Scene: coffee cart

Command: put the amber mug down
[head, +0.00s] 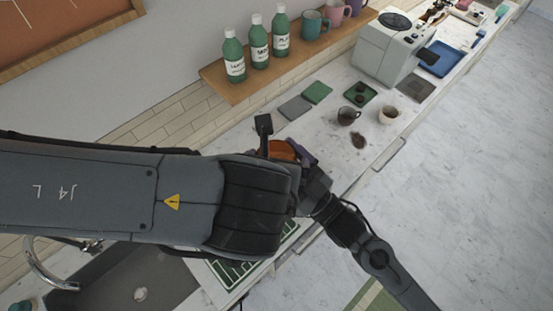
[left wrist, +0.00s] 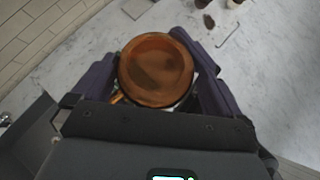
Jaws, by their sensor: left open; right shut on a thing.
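The amber mug (head: 283,150) shows in the head view just beyond my left arm, which hides much of it. In the left wrist view the amber mug (left wrist: 156,70) is seen from above, with its handle towards the lower left. My left gripper (left wrist: 148,62) is open, with purple fingers on both sides of the mug. My right gripper (head: 303,158) comes from the lower right and is shut on the mug at its right side; the contact is partly hidden. I cannot tell whether the mug's base touches the counter.
The white counter (head: 335,165) has free room beyond the mug. A dark glass cup (head: 347,116), a light cup (head: 388,115) and a brown spill (head: 359,141) are farther along. A coffee machine (head: 388,48) stands behind them. Green bottles (head: 258,42) line the wall shelf.

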